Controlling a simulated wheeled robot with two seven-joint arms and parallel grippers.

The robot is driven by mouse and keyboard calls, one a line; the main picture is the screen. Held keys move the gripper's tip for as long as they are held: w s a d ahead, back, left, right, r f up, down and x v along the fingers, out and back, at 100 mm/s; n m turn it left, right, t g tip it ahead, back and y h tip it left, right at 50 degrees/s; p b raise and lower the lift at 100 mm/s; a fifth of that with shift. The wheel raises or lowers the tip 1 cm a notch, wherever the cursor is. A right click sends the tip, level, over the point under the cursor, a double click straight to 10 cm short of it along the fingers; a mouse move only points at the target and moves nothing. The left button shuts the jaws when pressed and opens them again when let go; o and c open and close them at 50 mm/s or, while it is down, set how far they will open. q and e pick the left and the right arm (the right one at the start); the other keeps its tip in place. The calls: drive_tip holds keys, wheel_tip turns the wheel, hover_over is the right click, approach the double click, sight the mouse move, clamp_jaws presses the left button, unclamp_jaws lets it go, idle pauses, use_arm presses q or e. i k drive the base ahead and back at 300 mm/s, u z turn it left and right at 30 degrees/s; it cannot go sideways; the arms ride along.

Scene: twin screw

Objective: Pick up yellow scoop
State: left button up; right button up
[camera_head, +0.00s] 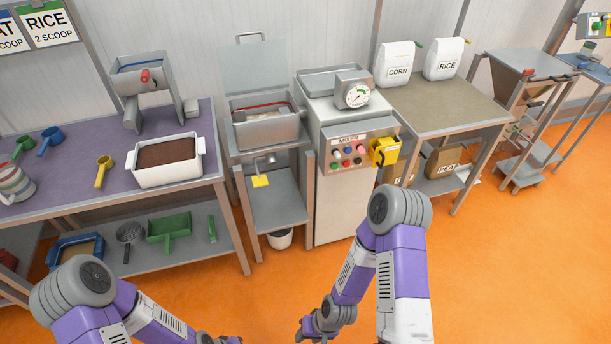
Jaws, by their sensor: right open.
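The yellow scoop (104,170) lies on the purple-topped table (60,203) at the left, just left of a white tub of brown material (168,153). Its handle points toward the table's front edge. My right gripper (304,335) is low at the bottom middle of the view, over the orange floor, open and far from the scoop. My left arm reaches in at the lower left; only a small part of its end shows at the bottom edge (222,340), so its jaws cannot be made out.
A green scoop (22,147) and a blue scoop (50,140) lie left of the yellow one. A striped jar (15,184) stands at the left edge. A grey machine (142,85) stands behind the tub. The mixer (345,150) is right of the table. Orange floor (270,290) is open in front.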

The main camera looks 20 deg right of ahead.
sight(103, 173)
drive_tip(key=u, duration=1.8)
drive_tip(key=i, duration=2.2)
drive_tip(key=z, duration=0.65)
